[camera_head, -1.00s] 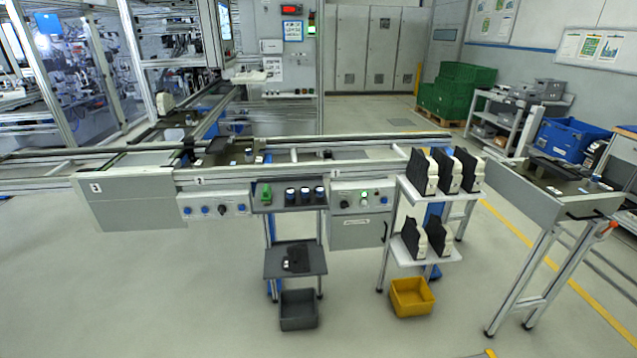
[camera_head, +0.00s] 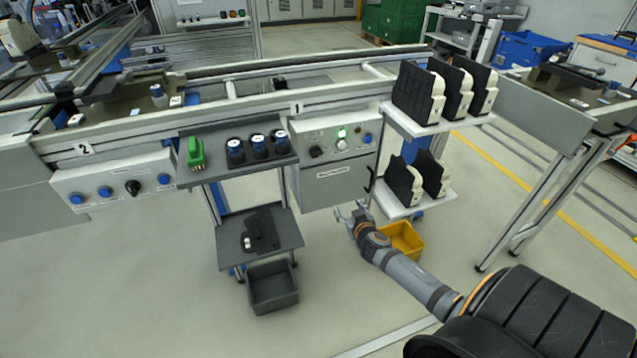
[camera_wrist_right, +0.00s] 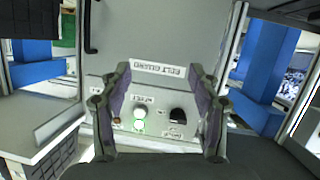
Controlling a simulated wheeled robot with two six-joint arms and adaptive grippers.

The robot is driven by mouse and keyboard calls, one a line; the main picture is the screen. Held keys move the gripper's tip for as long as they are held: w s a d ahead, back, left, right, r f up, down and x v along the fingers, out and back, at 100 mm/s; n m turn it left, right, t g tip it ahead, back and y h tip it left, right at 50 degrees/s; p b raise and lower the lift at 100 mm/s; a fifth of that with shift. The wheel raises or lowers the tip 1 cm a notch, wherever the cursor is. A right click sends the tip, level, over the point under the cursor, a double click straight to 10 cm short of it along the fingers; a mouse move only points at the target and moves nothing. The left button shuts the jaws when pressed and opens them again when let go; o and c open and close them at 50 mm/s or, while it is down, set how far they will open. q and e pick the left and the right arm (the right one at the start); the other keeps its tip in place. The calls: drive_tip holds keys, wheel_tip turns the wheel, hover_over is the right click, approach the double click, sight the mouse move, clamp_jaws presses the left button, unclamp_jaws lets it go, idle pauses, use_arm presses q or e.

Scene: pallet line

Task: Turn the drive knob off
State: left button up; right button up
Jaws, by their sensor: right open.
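A control panel (camera_head: 330,140) on the front of the line carries a black knob (camera_head: 315,152), a lit green lamp (camera_head: 341,133), a pale round control below the lamp and a blue button (camera_head: 367,138). Its small labels are unreadable, so I cannot confirm which is the drive knob. My left gripper is out of view.
Another panel (camera_head: 110,188) to the left has blue buttons and a black knob. A grey shelf (camera_head: 226,168) with blue-topped parts and a green part juts out beside the panel. A rack (camera_head: 405,207) with black-and-white parts and a yellow bin (camera_head: 408,236) stand at right.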

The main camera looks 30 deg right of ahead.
sight(318, 156)
drive_tip(key=w+a+r+t+b, duration=0.25)
drive_tip(key=a+r+t, duration=0.2)
drive_tip(key=r, duration=0.85)
drive_tip(key=shift+g, duration=0.25)
drive_tip(key=x, duration=0.3)
drive_tip(key=p+x, duration=0.1)
drive_tip(key=x, duration=0.3)
drive_tip(key=p+x, duration=0.1)
drive_tip(key=x, duration=0.3)
drive_tip(key=shift+w+a+f, duration=0.2)
drive_tip(key=shift+w+a, duration=0.1)
drive_tip(key=shift+a, duration=0.05)
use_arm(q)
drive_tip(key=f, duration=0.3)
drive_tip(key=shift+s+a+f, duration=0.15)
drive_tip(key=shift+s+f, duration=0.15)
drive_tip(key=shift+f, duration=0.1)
use_arm(e)
drive_tip(key=c, duration=1.2)
drive_tip(key=shift+o, duration=0.2)
